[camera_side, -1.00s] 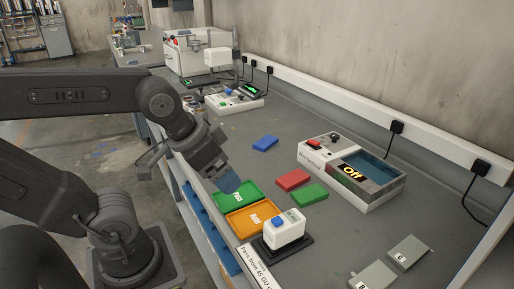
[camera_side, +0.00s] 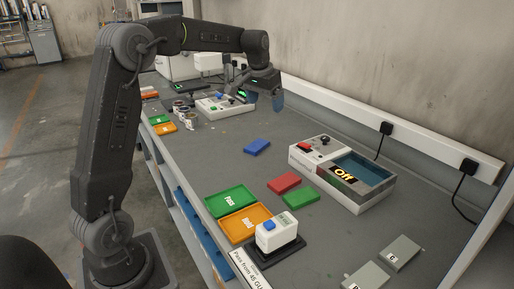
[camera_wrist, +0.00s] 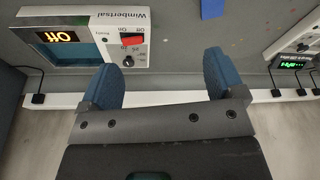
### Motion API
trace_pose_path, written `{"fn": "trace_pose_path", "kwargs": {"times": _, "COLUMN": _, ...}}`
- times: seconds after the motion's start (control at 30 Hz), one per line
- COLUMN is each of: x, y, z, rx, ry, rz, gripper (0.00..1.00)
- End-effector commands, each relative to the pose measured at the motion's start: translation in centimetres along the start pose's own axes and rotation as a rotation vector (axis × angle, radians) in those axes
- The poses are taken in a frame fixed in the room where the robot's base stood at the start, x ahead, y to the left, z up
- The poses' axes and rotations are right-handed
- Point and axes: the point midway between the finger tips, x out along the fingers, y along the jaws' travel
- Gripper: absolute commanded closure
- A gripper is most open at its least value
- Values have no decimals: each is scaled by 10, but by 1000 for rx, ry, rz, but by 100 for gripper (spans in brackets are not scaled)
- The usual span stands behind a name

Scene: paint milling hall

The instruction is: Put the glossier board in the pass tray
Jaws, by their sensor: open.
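Two grey boards lie at the bottom right of the side view: one marked C (camera_side: 400,253), and one that looks marked B (camera_side: 365,277), partly cut off by the frame edge. I cannot tell which is glossier. The green pass tray (camera_side: 246,192) lies empty near the bench's front edge, touching or close to an orange tray (camera_side: 263,212). My gripper (camera_side: 265,100) is open and empty, high over the bench toward the back wall, far from the boards. In the wrist view its blue fingers (camera_wrist: 166,80) stand wide apart with nothing between.
A white meter with a blue button (camera_side: 277,232) stands on a black base beside the trays. A white machine reading "Off" (camera_side: 310,160) stands near the wall. More equipment and small trays sit farther back.

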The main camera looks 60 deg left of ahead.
Motion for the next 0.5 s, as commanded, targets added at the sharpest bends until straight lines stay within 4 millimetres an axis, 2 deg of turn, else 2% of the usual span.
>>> {"fn": "trace_pose_path", "kwargs": {"times": 0.03, "x": 21, "y": -21, "z": -15, "rx": -25, "ry": -22, "rz": -3, "gripper": 12}}
{"fn": "trace_pose_path", "kwargs": {"times": 0.2, "x": 74, "y": -77, "z": -43, "rx": -78, "ry": -69, "rz": -6, "gripper": 12}}
{"fn": "trace_pose_path", "kwargs": {"times": 0.33, "x": 101, "y": -105, "z": -51, "rx": -101, "ry": -90, "rz": -6, "gripper": 12}}
{"fn": "trace_pose_path", "kwargs": {"times": 0.5, "x": 118, "y": -119, "z": -53, "rx": -114, "ry": -100, "rz": -6, "gripper": 12}}
